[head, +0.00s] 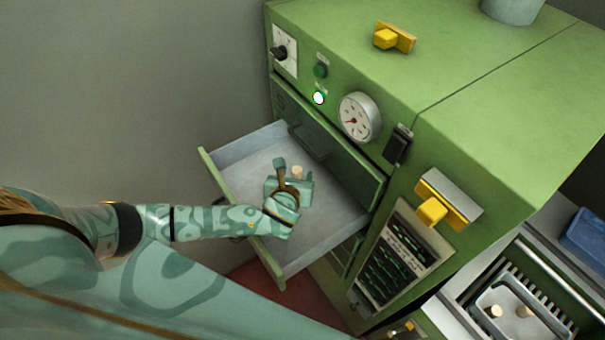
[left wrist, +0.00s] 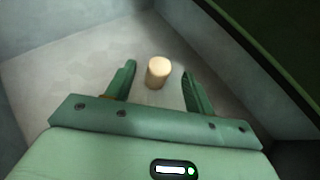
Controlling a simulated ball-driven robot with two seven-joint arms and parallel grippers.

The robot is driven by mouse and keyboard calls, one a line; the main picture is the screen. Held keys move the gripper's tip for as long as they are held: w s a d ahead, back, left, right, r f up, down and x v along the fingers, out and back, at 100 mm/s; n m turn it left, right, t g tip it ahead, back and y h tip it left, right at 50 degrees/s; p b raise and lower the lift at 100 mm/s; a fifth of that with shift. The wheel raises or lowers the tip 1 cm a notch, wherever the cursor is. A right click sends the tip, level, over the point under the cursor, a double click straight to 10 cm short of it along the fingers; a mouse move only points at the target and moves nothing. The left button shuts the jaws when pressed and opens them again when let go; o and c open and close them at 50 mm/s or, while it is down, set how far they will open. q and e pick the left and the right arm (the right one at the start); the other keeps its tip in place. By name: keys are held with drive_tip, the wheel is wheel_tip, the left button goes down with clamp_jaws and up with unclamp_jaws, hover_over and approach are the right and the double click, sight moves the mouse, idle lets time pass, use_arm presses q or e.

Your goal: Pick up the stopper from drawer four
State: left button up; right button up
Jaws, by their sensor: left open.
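A small tan cork stopper (head: 298,172) stands upright on the floor of an open drawer (head: 250,151). In the left wrist view the stopper (left wrist: 158,72) stands between and slightly beyond the tips of my left gripper (left wrist: 157,80). My left gripper (head: 291,174) is open and reaches down inside the drawer. Its fingers show clear gaps on both sides of the stopper in the wrist view. I cannot tell the exact height of the fingertips above the drawer floor. My right gripper is not in view.
The drawer walls surround my gripper.

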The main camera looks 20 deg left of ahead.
sight(296, 172)
use_arm(q)
drive_tip(key=x, duration=0.3)
drive_tip(key=shift+w+a+b, duration=0.1)
drive_tip(key=shift+w+b, duration=0.15)
drive_tip(key=shift+b, duration=0.1)
drive_tip(key=c, duration=1)
